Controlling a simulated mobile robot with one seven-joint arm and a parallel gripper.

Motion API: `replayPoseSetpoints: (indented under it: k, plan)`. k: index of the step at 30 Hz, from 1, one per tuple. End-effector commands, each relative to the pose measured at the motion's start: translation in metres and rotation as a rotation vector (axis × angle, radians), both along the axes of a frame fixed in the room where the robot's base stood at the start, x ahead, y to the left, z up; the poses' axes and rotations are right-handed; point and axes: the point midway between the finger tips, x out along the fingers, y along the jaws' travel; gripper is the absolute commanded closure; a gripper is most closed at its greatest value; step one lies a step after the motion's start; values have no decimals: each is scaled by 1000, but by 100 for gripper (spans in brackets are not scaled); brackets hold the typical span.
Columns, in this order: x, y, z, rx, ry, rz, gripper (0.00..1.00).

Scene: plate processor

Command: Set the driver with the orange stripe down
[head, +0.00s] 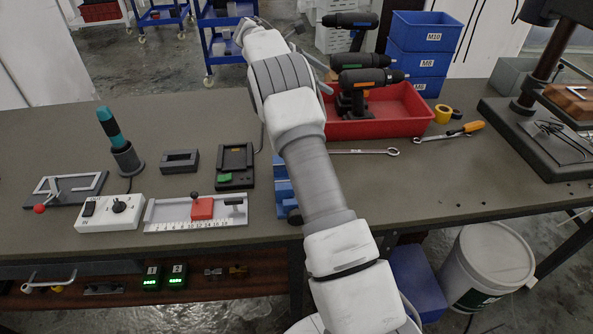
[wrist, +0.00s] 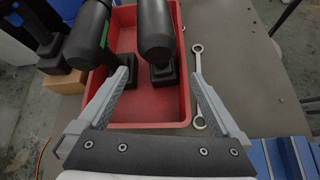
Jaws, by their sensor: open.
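The driver with the orange stripe (head: 372,78) is black and stands upright on its battery base in the red tray. It is the nearest of the drivers in the head view. In the wrist view, a driver that appears to be the same one (wrist: 155,32) stands in the tray ahead of my fingers, its stripe not visible. My gripper (wrist: 160,77) is open, with nothing held between the fingers. The driver's base lies beyond the fingertips, apart from them as far as I can tell. In the head view my arm hides most of the gripper.
A green-striped driver (head: 352,61) stands just behind, in the red tray (head: 408,108); another driver (head: 350,20) is farther back. A wrench (head: 365,152) lies before the tray. Blue bins (head: 420,62) stand behind it.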

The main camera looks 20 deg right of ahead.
Motion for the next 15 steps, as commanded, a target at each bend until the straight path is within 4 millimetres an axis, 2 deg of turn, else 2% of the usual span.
replayPoseSetpoints:
  k: [1,6,11,15]
  plan:
    - [-7,6,16,29,-49,-11,0]
    - [-31,28,52,127,-205,-57,0]
    - [-61,53,80,224,-345,-109,0]
    - [-93,77,101,311,-464,-165,0]
